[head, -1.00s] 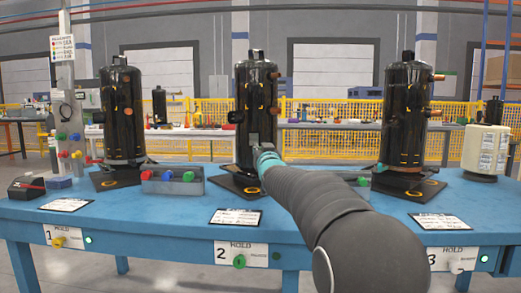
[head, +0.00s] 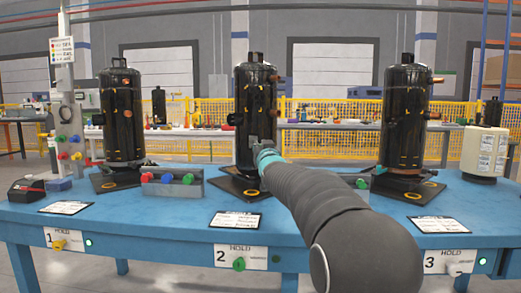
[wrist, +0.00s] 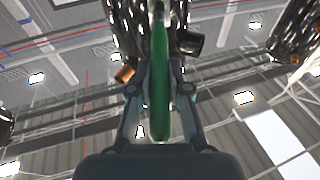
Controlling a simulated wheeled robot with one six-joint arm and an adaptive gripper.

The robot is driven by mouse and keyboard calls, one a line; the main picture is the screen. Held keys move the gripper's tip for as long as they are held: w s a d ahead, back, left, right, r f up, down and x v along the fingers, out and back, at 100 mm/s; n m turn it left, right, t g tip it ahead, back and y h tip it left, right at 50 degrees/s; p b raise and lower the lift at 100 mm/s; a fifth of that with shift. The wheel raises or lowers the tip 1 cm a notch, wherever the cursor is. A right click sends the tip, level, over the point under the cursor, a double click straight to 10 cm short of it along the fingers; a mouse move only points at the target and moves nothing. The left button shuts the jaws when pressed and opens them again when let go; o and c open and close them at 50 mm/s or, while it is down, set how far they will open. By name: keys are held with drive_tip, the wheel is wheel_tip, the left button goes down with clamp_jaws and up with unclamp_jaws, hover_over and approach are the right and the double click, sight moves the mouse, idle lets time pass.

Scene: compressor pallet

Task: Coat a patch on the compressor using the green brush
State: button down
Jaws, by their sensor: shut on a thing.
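Three black compressors stand on the blue table: one at the left (head: 122,115), one in the middle (head: 256,110) and one at the right (head: 404,115). My gripper (head: 262,145) is in front of the middle compressor's lower body. In the wrist view my gripper (wrist: 160,90) is shut on the green brush (wrist: 160,80), whose handle lies lengthwise between the fingers. The brush's tip points at the black compressor body (wrist: 125,25). I cannot tell whether the bristles touch it. In the head view my arm and gripper hide the brush.
A grey tray (head: 190,190) with coloured knobs sits between the left and middle compressors. A cream cylinder (head: 484,150) stands at the right end. Paper cards (head: 235,219) lie along the blue table's (head: 150,215) front. A post with coloured pieces (head: 68,110) stands at the left.

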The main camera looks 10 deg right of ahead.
drive_tip(key=shift+r+p, duration=1.25)
drive_tip(key=shift+r, duration=1.2)
drive_tip(key=shift+w, duration=0.1)
drive_tip(key=shift+f+b, duration=3.3)
drive_tip(key=shift+f, duration=0.1)
drive_tip(key=shift+r, duration=0.1)
drive_tip(key=shift+s+a, duration=0.25)
drive_tip(key=shift+s, duration=0.55)
drive_tip(key=shift+s+a, duration=0.25)
drive_tip(key=shift+s, duration=0.45)
drive_tip(key=shift+s+a, duration=0.2)
drive_tip(key=shift+s, duration=0.5)
drive_tip(key=shift+s+a, duration=0.25)
drive_tip(key=shift+s, duration=0.55)
